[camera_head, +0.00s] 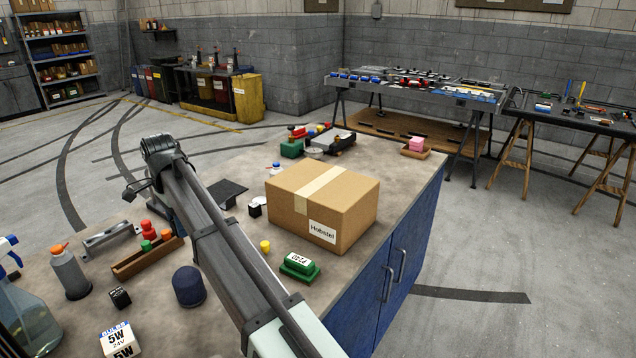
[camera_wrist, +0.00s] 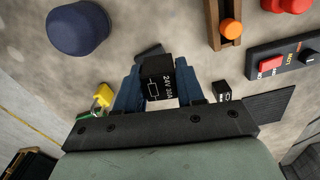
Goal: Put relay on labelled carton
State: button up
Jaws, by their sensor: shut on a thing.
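The relay (camera_wrist: 158,77) is a black block with white print reading 24V 30A. It is between the blue fingers of my gripper (camera_wrist: 160,92) in the wrist view, and the gripper is shut on it. I cannot tell how high it is above the worktop. The labelled carton (camera_head: 304,201) is a closed brown box with pale tape and a white label reading "Hobstel". It stands on the worktop, right of my arm in the head view. I cannot make out the carton in the wrist view.
A dark blue cap (camera_head: 188,286), wooden tray (camera_head: 147,259) and grey bottle (camera_head: 70,273) stand further left.

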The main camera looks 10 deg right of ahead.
jog(key=w+d+r+m, duration=0.25)
jog(key=w+d, duration=0.25)
jog(key=d, duration=0.6)
jog(key=w+d+r+m, duration=0.1)
jog(key=w+d+r, duration=0.3)
jog(key=d, duration=0.8)
jog(key=m, duration=0.2)
send_near(322, 180)
jog(key=a, duration=0.3)
jog(key=shift+s+a+f, duration=0.1)
jog(key=shift+s+a, duration=0.15)
jog(key=shift+a, duration=0.05)
jog(key=d+r+n, duration=0.4)
jog(key=n, duration=0.3)
jog(key=shift+w+a+f, duration=0.1)
jog(key=shift+f, duration=2.45)
jog(key=shift+w+a+f, duration=0.1)
jog(key=shift+f, duration=2.45)
jog(key=shift+s+f, duration=0.1)
jog(key=o, duration=1)
